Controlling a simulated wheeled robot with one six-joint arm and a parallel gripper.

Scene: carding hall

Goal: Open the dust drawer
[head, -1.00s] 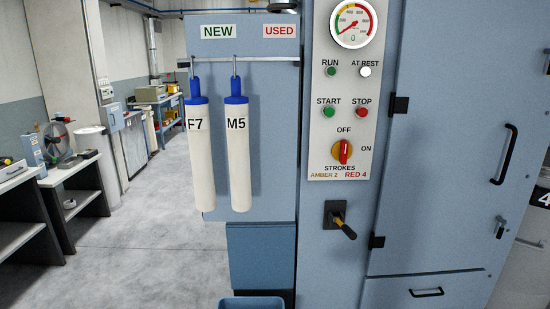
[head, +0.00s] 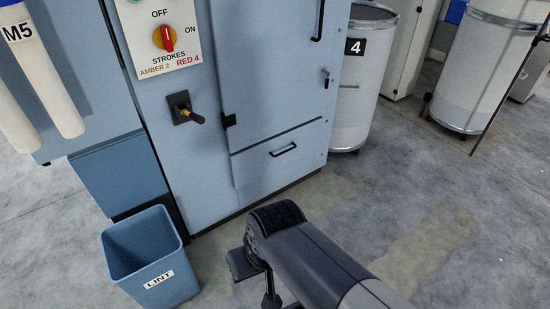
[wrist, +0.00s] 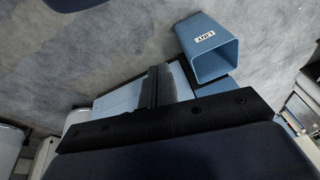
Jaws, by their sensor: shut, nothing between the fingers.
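The dust drawer (head: 285,172) is the low pale-blue front with a black bar handle (head: 283,149), under the tall cabinet door (head: 270,75). It looks shut, its front flush with the cabinet. My gripper (wrist: 158,75) shows in the wrist view as two dark fingers together, with nothing between them. Pale-blue machine panels show behind the fingers there, but I cannot make out the drawer handle. In the head view my dark arm stands in front of and below the drawer; I cannot make out the fingertips there.
A blue LINT bin (head: 150,262) stands on the floor left of the drawer; it also shows in the wrist view (wrist: 211,50). A black-and-yellow lever (head: 187,110) sticks out left of the door. A white drum marked 4 (head: 358,85) stands right.

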